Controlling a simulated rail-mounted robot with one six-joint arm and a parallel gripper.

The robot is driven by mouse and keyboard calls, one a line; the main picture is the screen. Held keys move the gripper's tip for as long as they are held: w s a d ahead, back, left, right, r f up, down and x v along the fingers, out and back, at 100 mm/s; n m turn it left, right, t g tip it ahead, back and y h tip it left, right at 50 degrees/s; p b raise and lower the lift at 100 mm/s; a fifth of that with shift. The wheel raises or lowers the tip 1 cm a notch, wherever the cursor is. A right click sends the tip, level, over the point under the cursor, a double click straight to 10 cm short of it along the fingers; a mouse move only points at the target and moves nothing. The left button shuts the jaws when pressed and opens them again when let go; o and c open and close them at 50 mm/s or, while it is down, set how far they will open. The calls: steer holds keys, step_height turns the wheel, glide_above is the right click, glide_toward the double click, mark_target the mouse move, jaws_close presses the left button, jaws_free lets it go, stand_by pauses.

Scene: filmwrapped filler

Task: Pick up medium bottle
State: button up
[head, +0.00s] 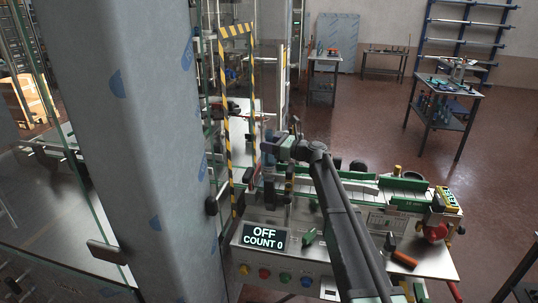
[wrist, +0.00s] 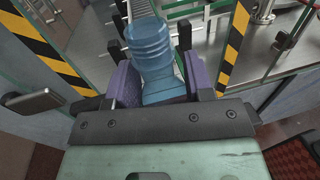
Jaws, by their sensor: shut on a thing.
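A blue translucent bottle (wrist: 155,62) with a ribbed neck is held between the purple pads of my gripper (wrist: 155,82) in the wrist view. The pads press on it from both sides, and its neck sticks out beyond them. The lower part of the bottle is hidden behind the dark gripper body. In the head view my gripper (head: 283,149) is at the end of my arm, near the striped opening of the machine. The bottle is too small there to make out clearly.
Black-and-yellow striped posts (head: 226,110) frame a glass-walled opening beside my gripper. A conveyor (head: 370,188) with green rails runs to the right. A display (head: 264,237) reads OFF, COUNT 0. A wrapped column (head: 125,130) stands left. Tables (head: 445,105) stand far right, with open floor between.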

step_height(320, 180, up, 20)
steer(key=p, duration=2)
steer(key=shift+f, duration=0.1)
